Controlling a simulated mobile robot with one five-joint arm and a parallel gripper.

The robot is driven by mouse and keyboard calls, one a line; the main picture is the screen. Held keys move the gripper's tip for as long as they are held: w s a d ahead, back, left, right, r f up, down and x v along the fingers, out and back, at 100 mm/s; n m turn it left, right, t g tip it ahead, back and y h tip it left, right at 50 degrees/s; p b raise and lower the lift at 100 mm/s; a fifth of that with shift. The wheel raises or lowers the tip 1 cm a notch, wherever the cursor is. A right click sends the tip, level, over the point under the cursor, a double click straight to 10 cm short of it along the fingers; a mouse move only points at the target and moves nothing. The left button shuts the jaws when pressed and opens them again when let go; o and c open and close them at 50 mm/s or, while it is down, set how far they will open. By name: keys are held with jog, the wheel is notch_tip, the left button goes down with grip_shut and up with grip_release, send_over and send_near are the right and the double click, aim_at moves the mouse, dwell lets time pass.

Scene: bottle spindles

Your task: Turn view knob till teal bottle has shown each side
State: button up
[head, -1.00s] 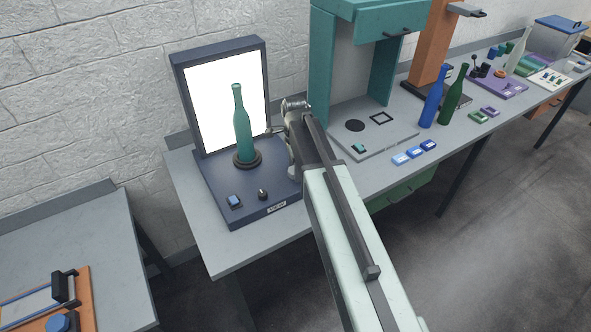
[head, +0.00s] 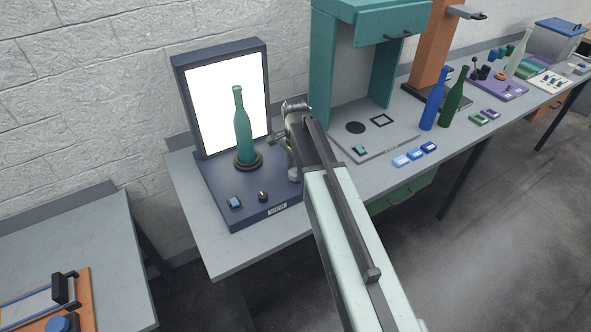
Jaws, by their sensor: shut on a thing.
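The teal bottle (head: 243,128) stands upright on a dark round spindle (head: 247,161), in front of a bright white panel (head: 210,100). The navy stand (head: 225,186) carries a label (head: 277,209) on its front edge, which seems to read VIEW. My gripper (head: 293,174) points down over the right side of the stand, right of the bottle. It is shut on the view knob, which my arm hides along with the fingertips. No mark on the bottle tells which side faces me.
A blue button (head: 235,202) and a small black knob (head: 262,196) sit at the stand's front. Right of my arm are a teal frame (head: 385,65), blue blocks (head: 415,154), a blue bottle (head: 433,99) and a green bottle (head: 452,97). The bench's front left is clear.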

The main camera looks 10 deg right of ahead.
aim_at(295, 172)
jog(key=shift+n, duration=0.8)
jog(key=o, duration=1.4)
jog(key=shift+c, duration=0.2)
jog(key=shift+r, duration=0.1)
notch_tip(295, 172, up, 8)
jog(key=p, duration=0.8)
jog(key=shift+f, duration=0.2)
